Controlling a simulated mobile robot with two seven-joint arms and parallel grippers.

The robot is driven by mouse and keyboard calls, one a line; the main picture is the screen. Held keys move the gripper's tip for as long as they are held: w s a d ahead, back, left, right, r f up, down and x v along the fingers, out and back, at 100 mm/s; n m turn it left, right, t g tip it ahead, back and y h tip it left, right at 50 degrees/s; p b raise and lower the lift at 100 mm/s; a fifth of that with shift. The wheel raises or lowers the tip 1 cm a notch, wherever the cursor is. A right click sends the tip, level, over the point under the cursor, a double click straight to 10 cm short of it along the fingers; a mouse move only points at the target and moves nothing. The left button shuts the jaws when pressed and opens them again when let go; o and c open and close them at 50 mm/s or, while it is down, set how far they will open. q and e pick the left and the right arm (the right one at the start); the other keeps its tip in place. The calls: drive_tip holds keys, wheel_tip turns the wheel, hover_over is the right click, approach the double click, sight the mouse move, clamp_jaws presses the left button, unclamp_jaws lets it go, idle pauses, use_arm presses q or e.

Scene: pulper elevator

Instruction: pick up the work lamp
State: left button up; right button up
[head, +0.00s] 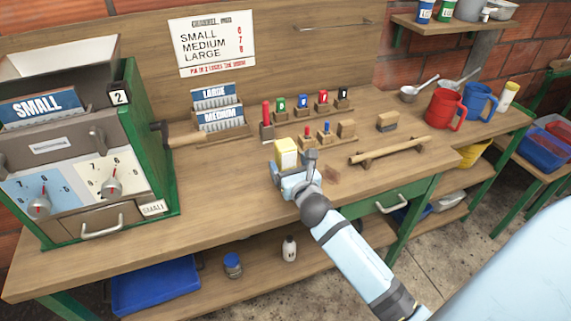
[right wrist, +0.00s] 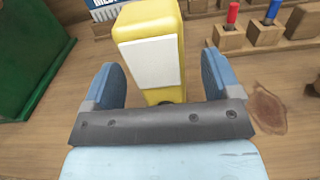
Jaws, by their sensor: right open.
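The work lamp (head: 286,150) is a small upright yellow block with a white panel on its front. It stands on the wooden workbench (head: 235,185), near its middle. My right gripper (head: 293,168) is open at the lamp, low over the bench top. In the right wrist view the lamp (right wrist: 155,60) shows between the two blue fingers (right wrist: 160,75), with a visible gap on either side. The gripper's dark crossbar hides the lower front of that view. My left gripper is not in view.
A wooden rack of coloured tools (head: 305,135) stands close behind and right of the lamp. A hammer (head: 180,138) lies left, beside the green machine (head: 145,150). A wooden bar (head: 390,150) lies right. The bench front left of my gripper is clear.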

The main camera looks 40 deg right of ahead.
drive_tip(key=x, duration=0.2)
drive_tip(key=shift+w, duration=0.4)
drive_tip(key=c, duration=1.1)
